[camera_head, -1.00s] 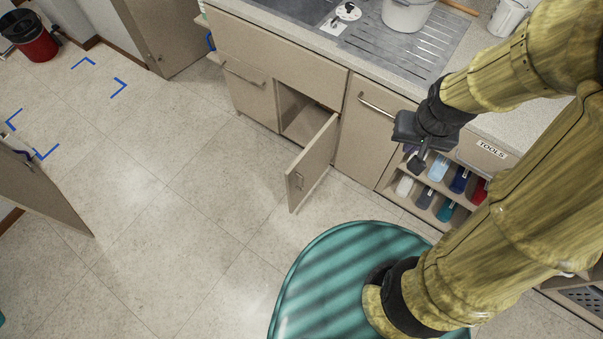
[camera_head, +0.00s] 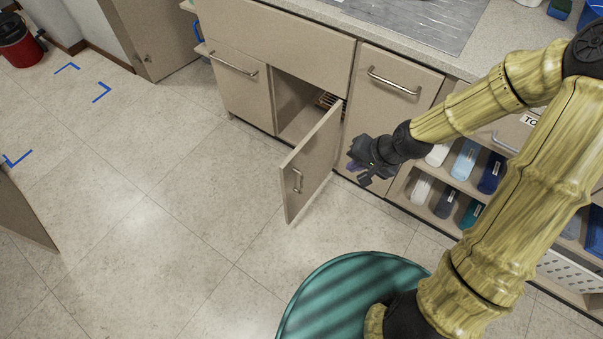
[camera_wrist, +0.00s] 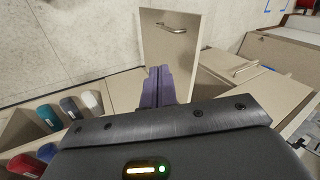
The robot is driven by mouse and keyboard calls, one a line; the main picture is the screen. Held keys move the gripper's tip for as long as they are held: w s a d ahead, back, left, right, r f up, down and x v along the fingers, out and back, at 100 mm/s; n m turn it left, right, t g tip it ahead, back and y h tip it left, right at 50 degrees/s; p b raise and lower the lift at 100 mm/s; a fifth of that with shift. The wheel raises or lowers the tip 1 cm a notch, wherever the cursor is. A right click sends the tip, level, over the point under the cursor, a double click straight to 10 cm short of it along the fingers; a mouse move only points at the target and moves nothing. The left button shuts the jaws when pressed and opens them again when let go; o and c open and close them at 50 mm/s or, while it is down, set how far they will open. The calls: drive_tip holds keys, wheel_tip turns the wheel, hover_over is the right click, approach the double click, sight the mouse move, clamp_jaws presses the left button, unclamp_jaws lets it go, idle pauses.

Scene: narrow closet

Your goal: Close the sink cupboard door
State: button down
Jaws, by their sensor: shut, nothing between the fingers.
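The sink cupboard door (camera_head: 312,165) stands open, swung out into the room, with a metal handle (camera_head: 297,181) on the face turned toward the left. In the wrist view the door (camera_wrist: 168,48) stands beyond my fingers, its handle (camera_wrist: 170,27) near the top. The cupboard opening (camera_head: 295,105) shows behind it, with something small and reddish inside. My gripper (camera_head: 366,178) is to the right of the door, in front of the neighbouring cupboard front, apart from the door as far as I can tell. Its purple fingers (camera_wrist: 159,88) are shut and empty.
A closed cupboard front (camera_head: 385,100) with a bar handle is right of the opening. An open shelf of bottles (camera_head: 464,160) stands farther right. The counter (camera_head: 440,60) runs above. Tiled floor (camera_head: 170,200) to the left is clear.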

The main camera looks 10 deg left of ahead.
drive_tip(key=w+a+f+m+t+y+b, duration=0.1)
drive_tip(key=w+a+f+m+y+b, duration=0.1)
drive_tip(key=a+f+b, duration=0.3)
wheel_tip(320, 180, down, 4)
drive_tip(key=w+y+b, duration=0.1)
drive_tip(key=b, duration=0.3)
drive_tip(key=shift+w+a+r+y, duration=0.15)
drive_tip(key=shift+w+a+y, duration=0.05)
drive_tip(key=shift+a+y, duration=0.1)
drive_tip(key=shift+d, duration=0.1)
drive_tip(key=b, duration=0.5)
approach(292, 162)
drive_tip(key=x, duration=0.3)
drive_tip(key=f+x, duration=0.1)
drive_tip(key=x, duration=0.1)
drive_tip(key=shift+s+d+f, duration=0.1)
drive_tip(key=shift+s+d, duration=0.05)
drive_tip(key=shift+d, duration=0.05)
drive_tip(key=shift+w+a, duration=0.25)
drive_tip(key=shift+a, duration=0.25)
